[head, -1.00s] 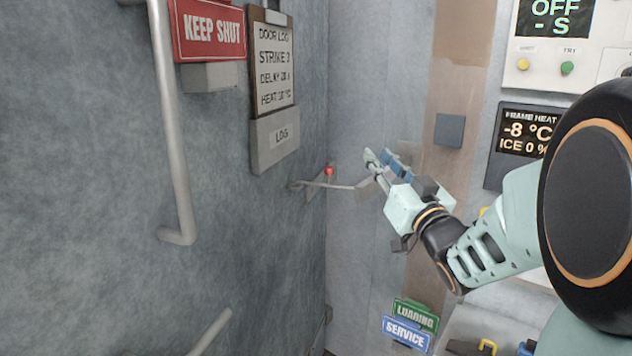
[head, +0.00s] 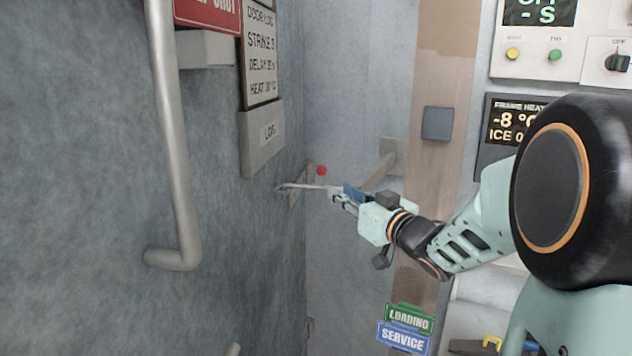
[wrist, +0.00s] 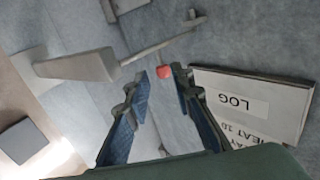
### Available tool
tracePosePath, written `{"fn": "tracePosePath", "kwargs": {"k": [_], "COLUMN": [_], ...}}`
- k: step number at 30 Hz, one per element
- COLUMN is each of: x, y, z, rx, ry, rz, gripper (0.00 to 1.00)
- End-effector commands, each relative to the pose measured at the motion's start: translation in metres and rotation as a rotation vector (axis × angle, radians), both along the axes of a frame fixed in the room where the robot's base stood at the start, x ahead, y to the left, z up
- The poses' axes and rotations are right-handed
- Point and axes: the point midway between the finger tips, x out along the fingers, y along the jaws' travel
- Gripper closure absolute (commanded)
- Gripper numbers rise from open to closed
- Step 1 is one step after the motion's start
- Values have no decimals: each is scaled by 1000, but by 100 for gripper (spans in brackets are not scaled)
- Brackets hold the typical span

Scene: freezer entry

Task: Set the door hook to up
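The door hook (head: 305,186) is a thin grey metal bar, lying roughly level near a small plate on the grey wall at left. In the wrist view the bar (wrist: 160,47) runs slantwise beyond my fingertips, apart from them in the picture. A small red knob (head: 321,170) sits just above the bar in the head view. In the wrist view the red knob (wrist: 165,71) shows between my fingertips. My gripper (head: 335,191) overlaps the bar's right end in the head view; in the wrist view my gripper (wrist: 160,82) is open with nothing held. Contact cannot be told.
A grey wedge-shaped bracket (head: 382,168) juts from the frame behind my gripper. A long pull handle (head: 172,140) stands at left. The log holder (head: 262,137) is above left of the hook. Loading and service signs (head: 405,330) are below.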

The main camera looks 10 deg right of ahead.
Motion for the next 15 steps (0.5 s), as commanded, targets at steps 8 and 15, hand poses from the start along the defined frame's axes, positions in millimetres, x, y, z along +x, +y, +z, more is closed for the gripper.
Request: {"fn": "tracePosePath", "kwargs": {"k": [8,15], "x": [41,80], "y": [16,30], "z": [0,1], "rx": [4,2], "ry": [0,0], "rz": [2,2], "gripper": [78,78]}}
